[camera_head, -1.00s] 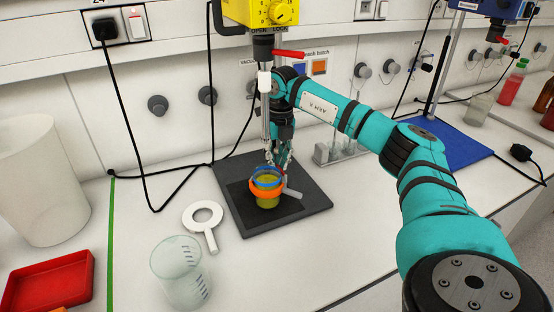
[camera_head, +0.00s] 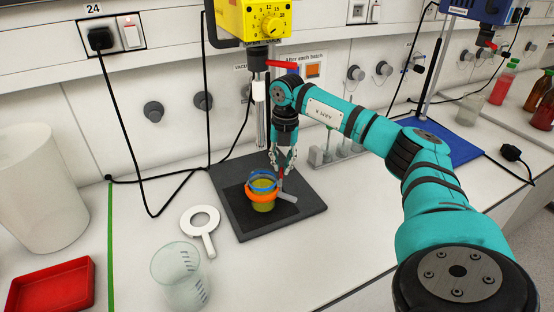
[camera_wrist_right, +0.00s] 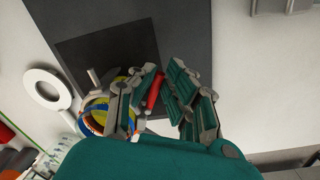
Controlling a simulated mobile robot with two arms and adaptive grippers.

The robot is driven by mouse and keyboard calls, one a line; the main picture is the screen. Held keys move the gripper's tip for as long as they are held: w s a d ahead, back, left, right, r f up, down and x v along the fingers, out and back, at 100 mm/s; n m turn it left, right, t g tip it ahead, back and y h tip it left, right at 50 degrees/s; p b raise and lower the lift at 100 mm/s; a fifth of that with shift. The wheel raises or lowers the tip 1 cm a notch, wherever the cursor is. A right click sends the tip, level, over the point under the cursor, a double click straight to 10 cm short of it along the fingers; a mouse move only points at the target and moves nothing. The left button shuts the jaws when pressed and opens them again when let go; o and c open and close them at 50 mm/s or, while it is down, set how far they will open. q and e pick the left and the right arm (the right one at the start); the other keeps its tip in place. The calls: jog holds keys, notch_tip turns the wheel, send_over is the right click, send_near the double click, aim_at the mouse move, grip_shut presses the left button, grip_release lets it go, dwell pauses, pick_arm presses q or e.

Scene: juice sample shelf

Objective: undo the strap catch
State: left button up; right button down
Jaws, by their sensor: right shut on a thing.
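A jar of yellow-green contents (camera_head: 263,205) stands on the dark square plate (camera_head: 312,222). An orange strap (camera_head: 250,196) goes around it, below a blue ring (camera_head: 262,175) at its top. A short grey handle (camera_head: 289,197) sticks out to the right. The red strap catch (camera_head: 281,173) is at the jar's right side; it also shows in the wrist view (camera_wrist_right: 154,92). My right gripper (camera_head: 282,165) points down beside the jar, shut on the red catch. Its fingers partly hide the catch and jar. My left gripper is out of view.
A yellow stirrer head (camera_head: 250,20) with a red lever (camera_head: 296,64) and a shaft hangs just behind. A white ring with a handle (camera_head: 202,219), a clear beaker (camera_head: 180,278) and a red tray (camera_head: 50,285) are left. A test-tube rack (camera_head: 320,155) stands behind right.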

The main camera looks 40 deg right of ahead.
jog(key=m, duration=0.1)
jog(key=s+m, duration=0.1)
jog(key=shift+d+r+m+p, duration=0.15)
jog(key=shift+d+m+p, duration=0.25)
jog(key=shift+s+d+m+p, duration=0.2)
jog(key=shift+s+m, duration=0.15)
jog(key=shift+m, duration=0.5)
jog(key=shift+s+d+m+p, duration=0.15)
jog(key=shift+s+m, duration=0.2)
jog(key=shift+m, duration=0.5)
jog(key=c, duration=1.4)
grip_release()
jog(key=shift+a, duration=0.1)
notch_tip(320, 180, up, 12)
jog(key=shift+s, duration=0.35)
